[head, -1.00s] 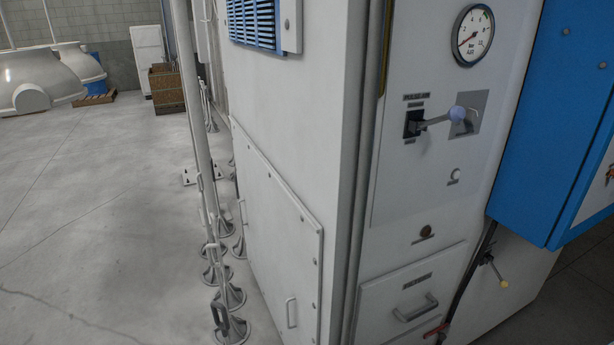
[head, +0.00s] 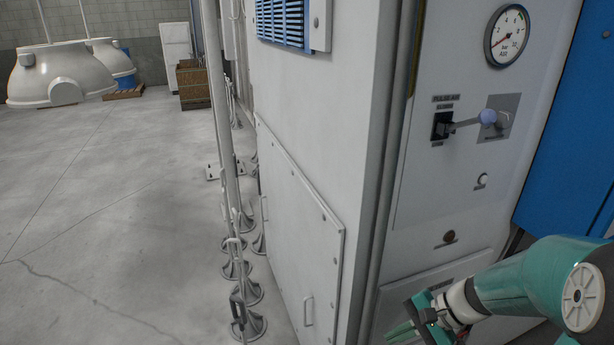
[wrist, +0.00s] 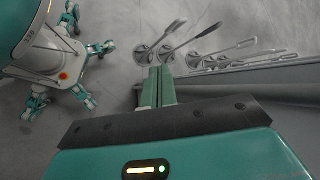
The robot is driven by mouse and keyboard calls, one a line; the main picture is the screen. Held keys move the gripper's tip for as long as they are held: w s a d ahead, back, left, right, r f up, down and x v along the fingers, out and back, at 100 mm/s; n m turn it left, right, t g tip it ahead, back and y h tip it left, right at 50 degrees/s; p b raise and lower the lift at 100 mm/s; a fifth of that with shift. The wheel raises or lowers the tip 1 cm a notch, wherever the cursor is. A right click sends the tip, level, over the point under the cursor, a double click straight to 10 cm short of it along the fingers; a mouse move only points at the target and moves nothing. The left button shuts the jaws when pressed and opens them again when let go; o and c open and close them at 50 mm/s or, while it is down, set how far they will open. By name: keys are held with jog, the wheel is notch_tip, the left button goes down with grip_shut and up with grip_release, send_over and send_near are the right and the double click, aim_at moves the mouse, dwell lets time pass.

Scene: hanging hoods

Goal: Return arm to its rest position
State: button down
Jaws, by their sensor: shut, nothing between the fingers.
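My gripper (head: 408,325) is at the lower right of the head view, in front of the lower part of the white cabinet (head: 310,160). Its green fingers point left and are closed together with nothing between them. In the wrist view the shut fingers (wrist: 158,88) point up the picture, over the grey floor. My teal arm is bent at the lower right of the head view and hides part of the cabinet's lower drawer.
The cabinet front has a gauge (head: 507,36) and a lever (head: 468,122). A blue box (head: 570,150) is on the right. Several hooded pieces (head: 240,270) stand along the cabinet's left side. A wooden crate (head: 193,88) and white hoods (head: 62,75) are farther back. Floor at left is clear.

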jog(key=s+a+r+n+t+h, duration=0.3)
jog(key=s+r+n+h, duration=0.5)
jog(key=r, duration=0.8)
jog(key=s+n+t, duration=0.1)
jog(key=s+n, duration=0.1)
jog(key=s, duration=0.2)
jog(key=shift+a+r, duration=0.15)
